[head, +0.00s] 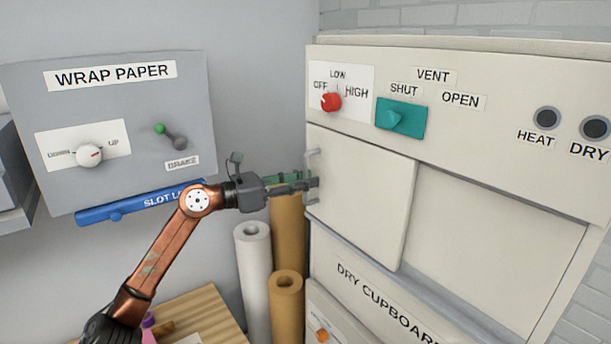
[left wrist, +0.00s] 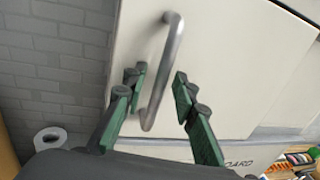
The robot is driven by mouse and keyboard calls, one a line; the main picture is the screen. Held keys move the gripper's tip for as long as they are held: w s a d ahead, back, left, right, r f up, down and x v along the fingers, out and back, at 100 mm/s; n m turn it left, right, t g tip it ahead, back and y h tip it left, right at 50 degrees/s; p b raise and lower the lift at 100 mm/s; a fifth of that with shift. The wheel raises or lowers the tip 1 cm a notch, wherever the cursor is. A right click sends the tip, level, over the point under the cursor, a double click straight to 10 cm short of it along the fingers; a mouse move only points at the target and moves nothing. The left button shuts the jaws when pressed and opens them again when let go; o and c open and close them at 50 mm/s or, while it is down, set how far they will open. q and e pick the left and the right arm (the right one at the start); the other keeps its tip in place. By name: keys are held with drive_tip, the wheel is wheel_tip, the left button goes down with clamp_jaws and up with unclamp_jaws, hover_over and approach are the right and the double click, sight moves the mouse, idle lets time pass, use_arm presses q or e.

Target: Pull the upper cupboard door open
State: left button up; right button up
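The upper cupboard door (head: 365,195) is a cream panel on the left of the dry cupboard's front, with a paler panel set back to its right. Its upright metal bar handle (head: 308,160) is near the door's left edge. My left gripper (head: 314,182) reaches in from the left at the handle. In the left wrist view, the handle (left wrist: 168,60) stands between the two green fingers of my left gripper (left wrist: 158,77). The fingers are apart, with gaps on both sides of the bar. My right gripper is in neither view.
Above the door are a red knob (head: 331,102) and a teal vent switch (head: 400,118). Paper rolls (head: 253,280) stand left of the cupboard, below my gripper. A grey wrap paper panel (head: 120,120) with a blue bar (head: 110,213) is on the left wall.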

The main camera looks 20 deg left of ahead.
use_arm(q)
drive_tip(key=shift+w+d, duration=0.1)
drive_tip(key=shift+w, duration=0.05)
drive_tip(key=shift+c, duration=0.2)
clamp_jaws()
idle(0.5)
